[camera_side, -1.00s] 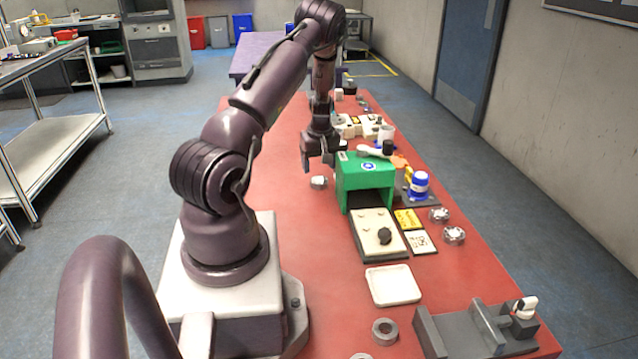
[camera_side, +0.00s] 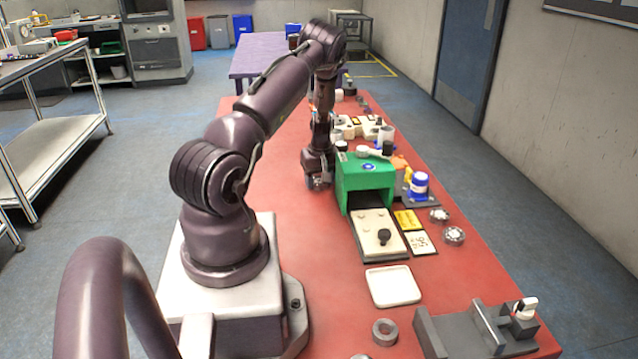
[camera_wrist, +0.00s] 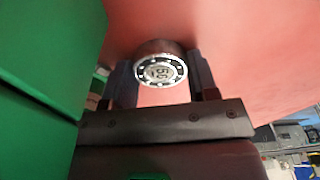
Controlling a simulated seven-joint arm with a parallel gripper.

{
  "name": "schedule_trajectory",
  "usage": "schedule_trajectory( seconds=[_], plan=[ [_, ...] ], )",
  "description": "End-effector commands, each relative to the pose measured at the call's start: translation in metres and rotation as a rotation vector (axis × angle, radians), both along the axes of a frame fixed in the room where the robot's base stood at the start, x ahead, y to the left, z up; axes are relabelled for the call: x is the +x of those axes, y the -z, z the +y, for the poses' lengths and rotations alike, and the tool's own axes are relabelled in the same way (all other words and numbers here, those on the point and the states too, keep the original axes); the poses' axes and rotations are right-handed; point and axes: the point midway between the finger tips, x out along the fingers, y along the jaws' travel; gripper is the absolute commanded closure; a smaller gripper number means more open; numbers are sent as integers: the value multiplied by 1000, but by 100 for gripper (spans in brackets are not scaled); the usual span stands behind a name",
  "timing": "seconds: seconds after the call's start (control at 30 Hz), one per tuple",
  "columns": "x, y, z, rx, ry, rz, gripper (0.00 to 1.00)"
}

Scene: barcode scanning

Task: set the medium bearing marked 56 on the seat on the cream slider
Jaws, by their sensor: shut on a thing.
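My gripper (camera_side: 318,178) is low over the red table, just left of the green box. In the wrist view my gripper (camera_wrist: 160,78) is shut on a round metal bearing (camera_wrist: 160,70).
The green box (camera_side: 364,178) stands close to my gripper's right. A white tray (camera_side: 393,286) and grey fixture (camera_side: 475,330) are nearer.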

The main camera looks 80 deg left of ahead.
Motion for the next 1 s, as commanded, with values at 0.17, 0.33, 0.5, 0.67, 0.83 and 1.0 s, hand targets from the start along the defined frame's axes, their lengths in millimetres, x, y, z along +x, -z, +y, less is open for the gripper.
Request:
schedule_trajectory(
  seconds=[0.17,0.33,0.5,0.67,0.83,1.0],
  plan=[
    [0,-6,1,1,0,-2,78],
    [1,-34,1,5,0,-3,78],
    [1,-69,1,5,-1,-3,78],
    [1,-92,0,2,1,-1,78],
    [0,-101,0,1,0,-1,78],
    [-2,-111,-9,1,12,-4,78]
  ],
)
